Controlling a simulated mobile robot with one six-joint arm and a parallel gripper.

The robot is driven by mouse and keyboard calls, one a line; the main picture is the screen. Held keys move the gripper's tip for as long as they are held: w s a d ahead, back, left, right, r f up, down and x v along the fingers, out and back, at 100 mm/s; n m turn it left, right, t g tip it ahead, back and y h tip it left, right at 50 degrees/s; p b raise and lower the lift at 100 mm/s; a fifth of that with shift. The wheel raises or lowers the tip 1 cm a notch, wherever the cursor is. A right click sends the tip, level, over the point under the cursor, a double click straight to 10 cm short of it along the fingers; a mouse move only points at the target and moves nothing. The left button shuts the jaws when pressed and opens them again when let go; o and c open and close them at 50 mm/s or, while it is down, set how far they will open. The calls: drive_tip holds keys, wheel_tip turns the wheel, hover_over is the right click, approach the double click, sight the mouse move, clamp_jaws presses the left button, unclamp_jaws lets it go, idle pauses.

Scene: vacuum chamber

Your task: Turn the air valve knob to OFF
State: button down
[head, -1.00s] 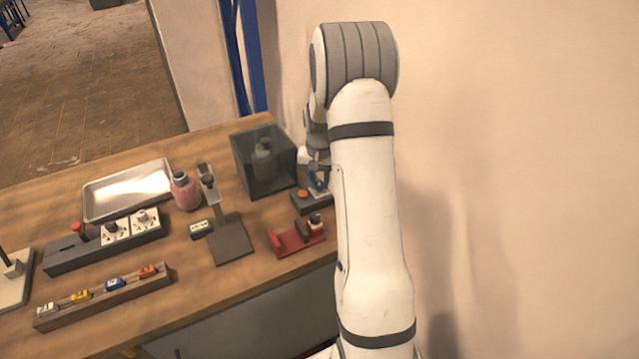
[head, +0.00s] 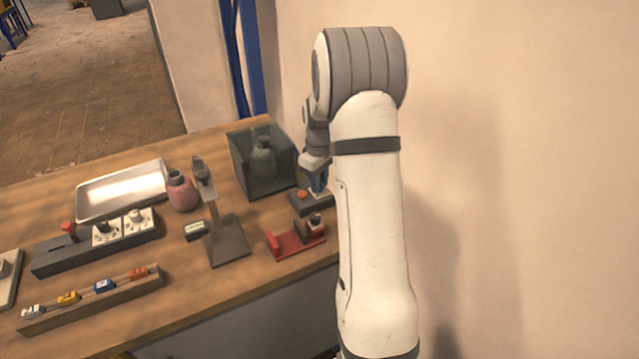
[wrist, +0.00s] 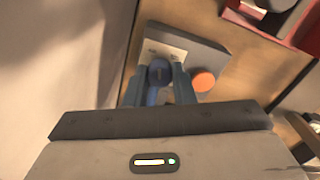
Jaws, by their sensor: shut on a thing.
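The blue air valve knob (wrist: 158,76) sits on a light plate (wrist: 172,44) on a dark grey box (wrist: 212,57). An orange round button (wrist: 203,80) is to the right of the knob on the same box. My gripper (wrist: 158,86) is shut on the knob, with one finger on each side of it. The marks on the plate are too blurred to read. In the head view the box (head: 306,206) stands at the table's right end, and my wrist and arm partly hide the knob.
A dark glass chamber (head: 246,176) with a bottle inside stands left of my wrist. A red holder (head: 284,244) is in front of the box. A grey stand (head: 226,241) and a pink bottle (head: 181,192) are further left. The wall is close on the right.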

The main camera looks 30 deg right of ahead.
drive_tip(key=shift+r+n+b, duration=0.1)
drive_tip(key=shift+n+b, duration=0.35)
drive_tip(key=shift+n, duration=1.75)
drive_tip(key=shift+w, duration=0.1)
drive_tip(key=c, duration=1.2)
unclamp_jaws()
drive_tip(key=shift+r, duration=3.85)
